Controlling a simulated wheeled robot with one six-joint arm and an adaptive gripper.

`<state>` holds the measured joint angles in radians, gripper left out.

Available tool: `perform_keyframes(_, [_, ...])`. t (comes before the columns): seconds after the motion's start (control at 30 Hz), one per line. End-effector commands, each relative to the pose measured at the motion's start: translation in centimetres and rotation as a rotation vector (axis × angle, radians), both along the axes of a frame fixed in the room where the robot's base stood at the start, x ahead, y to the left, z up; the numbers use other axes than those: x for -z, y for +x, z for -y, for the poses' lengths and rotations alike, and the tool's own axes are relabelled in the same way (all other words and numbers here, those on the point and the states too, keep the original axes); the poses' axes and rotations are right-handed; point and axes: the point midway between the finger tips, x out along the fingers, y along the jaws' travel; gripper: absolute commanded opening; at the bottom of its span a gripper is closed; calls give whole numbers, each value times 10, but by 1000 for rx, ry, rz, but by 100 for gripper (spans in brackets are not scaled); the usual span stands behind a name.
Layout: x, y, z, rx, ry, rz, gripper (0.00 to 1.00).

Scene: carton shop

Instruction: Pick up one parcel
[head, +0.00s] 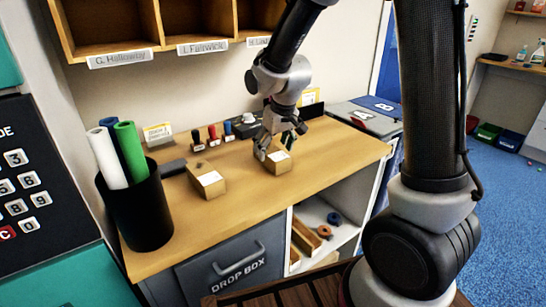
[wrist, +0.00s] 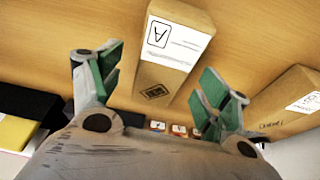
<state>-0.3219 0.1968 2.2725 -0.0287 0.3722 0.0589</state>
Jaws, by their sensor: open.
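A brown cardboard parcel (head: 279,163) with a white label lies on the wooden counter (head: 330,150), right under my gripper (head: 276,147). In the wrist view this parcel (wrist: 168,70) shows its labelled top and a dark printed mark on its end. My gripper (wrist: 160,80) is open, with one green-padded finger to each side of the parcel and visible gaps. I cannot tell how far down the fingers reach beside it. A second brown parcel (head: 207,182) lies to the left on the counter, and it shows at the right of the wrist view (wrist: 288,102).
Several stamps (head: 212,135) stand behind the parcels near the wall. A black bin (head: 139,210) with rolled tubes stands at the counter's left end. Cubbies (head: 165,22) hang above. A drop box (head: 235,265) is below. The counter right of the near parcel is mostly clear.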

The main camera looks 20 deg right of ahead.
Motion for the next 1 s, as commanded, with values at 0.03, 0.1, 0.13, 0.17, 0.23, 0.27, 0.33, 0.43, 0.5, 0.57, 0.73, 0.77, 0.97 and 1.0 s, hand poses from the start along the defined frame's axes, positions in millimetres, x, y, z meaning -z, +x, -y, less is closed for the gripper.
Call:
perform_keyframes(0.03, [8,2,-2,0,-1,-4,77])
perform_keyframes(0.1, [17,5,-3,0,0,-2,77])
perform_keyframes(0.13, [20,6,-3,0,0,-2,77])
perform_keyframes(0.17, [22,6,-3,1,1,-2,77])
perform_keyframes(0.23, [25,8,-3,1,1,0,77])
perform_keyframes(0.27, [25,8,-3,1,1,1,77])
perform_keyframes(0.33, [25,8,-3,1,1,1,77])
perform_keyframes(0.43, [25,8,-3,1,1,1,77])
perform_keyframes(0.5, [25,8,-3,1,1,1,64])
perform_keyframes(0.57, [25,8,-3,1,1,1,53])
perform_keyframes(0.73, [24,8,-3,1,1,0,24])
perform_keyframes(0.77, [24,7,-3,1,1,0,24])
perform_keyframes(0.97, [24,8,-3,1,1,1,24])
perform_keyframes(1.0, [22,8,-3,1,2,2,24])
